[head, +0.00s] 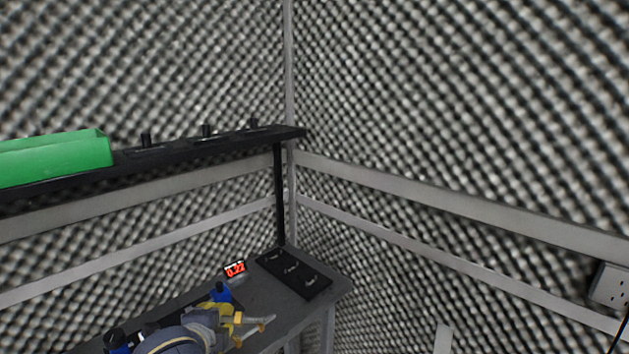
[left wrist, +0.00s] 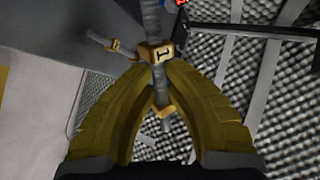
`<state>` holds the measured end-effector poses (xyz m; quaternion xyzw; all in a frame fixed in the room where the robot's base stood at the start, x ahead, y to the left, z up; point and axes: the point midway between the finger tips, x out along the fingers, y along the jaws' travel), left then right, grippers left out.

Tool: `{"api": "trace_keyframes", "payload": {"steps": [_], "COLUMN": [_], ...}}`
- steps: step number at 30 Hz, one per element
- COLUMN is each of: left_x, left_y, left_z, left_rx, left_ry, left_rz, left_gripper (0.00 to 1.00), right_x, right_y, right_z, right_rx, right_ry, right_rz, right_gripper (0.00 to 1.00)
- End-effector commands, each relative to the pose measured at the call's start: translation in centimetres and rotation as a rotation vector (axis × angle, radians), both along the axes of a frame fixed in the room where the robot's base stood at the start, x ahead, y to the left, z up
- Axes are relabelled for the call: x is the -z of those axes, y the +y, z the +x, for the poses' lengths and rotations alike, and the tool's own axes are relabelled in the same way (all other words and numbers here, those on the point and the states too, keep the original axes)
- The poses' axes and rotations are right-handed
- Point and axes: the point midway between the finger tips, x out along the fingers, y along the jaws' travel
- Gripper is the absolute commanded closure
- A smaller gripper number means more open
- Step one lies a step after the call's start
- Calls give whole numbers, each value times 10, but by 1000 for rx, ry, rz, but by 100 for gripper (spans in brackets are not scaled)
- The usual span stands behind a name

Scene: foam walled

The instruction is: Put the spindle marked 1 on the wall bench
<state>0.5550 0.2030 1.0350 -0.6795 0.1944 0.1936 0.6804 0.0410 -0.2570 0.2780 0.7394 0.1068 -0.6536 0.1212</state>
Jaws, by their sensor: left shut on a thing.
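The spindle marked 1 (left wrist: 158,52) is a grey rod with an orange-tan block bearing a black 1. In the left wrist view it stands between my left gripper's yellow fingers (left wrist: 163,88), which are shut on it. In the head view my left gripper (head: 240,322) is low in the picture, over or beside the front of the grey wall bench (head: 262,310); I cannot tell its height. The spindle is small and partly hidden there. My right gripper is not in view.
On the bench are a black plate (head: 293,272) with several small fittings, a red-lit display (head: 235,269) and blue-bodied items (head: 221,293). Bare bench top lies between plate and gripper. A black shelf (head: 215,143) above carries a green bin (head: 55,158). Another banded rod (left wrist: 113,45) shows left.

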Motion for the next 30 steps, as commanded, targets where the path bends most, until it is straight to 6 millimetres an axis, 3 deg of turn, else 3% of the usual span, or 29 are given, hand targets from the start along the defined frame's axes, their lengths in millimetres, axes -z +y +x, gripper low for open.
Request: {"api": "trace_keyframes", "payload": {"steps": [7, 10, 16, 21, 30], "left_x": [11, 17, 42, 66, 90], "left_y": [1, 10, 60, 102, 143], "left_z": [-5, -3, -1, -11, -32], "left_rx": [-4, -45, -277, -507, -757], "left_ry": [1, 23, 156, 284, 415], "left_rz": [0, -2, -22, -74, -168], "left_gripper": [100, 100, 100, 100, 100], "right_x": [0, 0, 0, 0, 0], "right_y": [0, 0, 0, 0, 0], "right_z": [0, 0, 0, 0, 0], "right_rx": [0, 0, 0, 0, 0], "right_ry": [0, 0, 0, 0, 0], "right_rz": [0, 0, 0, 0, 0], "right_gripper": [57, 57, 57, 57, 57]}}
